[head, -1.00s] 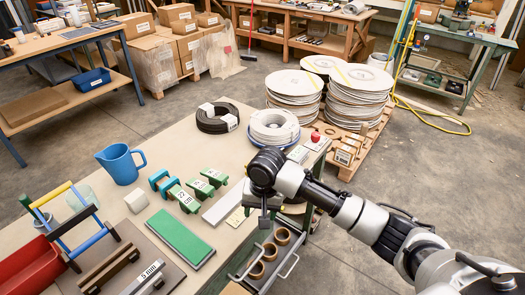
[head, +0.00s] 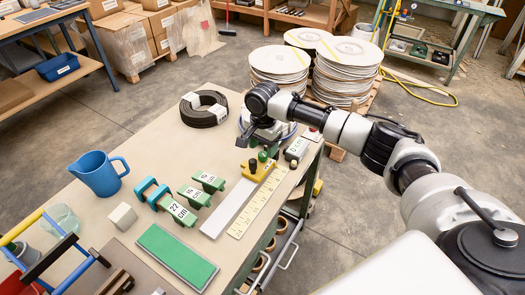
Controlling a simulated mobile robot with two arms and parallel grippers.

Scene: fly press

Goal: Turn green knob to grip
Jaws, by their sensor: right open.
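The green knob (head: 262,156) is a small round ball at the far right end of the bench. It sits beside a yellow block (head: 258,171) with a dark knob on it, at the end of a pale metal bar (head: 228,208). My right gripper (head: 262,141) is open, just behind and above the green knob in the picture. Whether the fingers touch the knob I cannot tell. My left gripper is not in view.
A yellow ruler strip (head: 250,207) lies along the bar. Green blocks marked in cm (head: 195,196), a green pad (head: 176,257) and a blue jug (head: 98,173) stand to the left. A dark coil (head: 204,109) lies behind. The bench's middle (head: 150,150) is clear.

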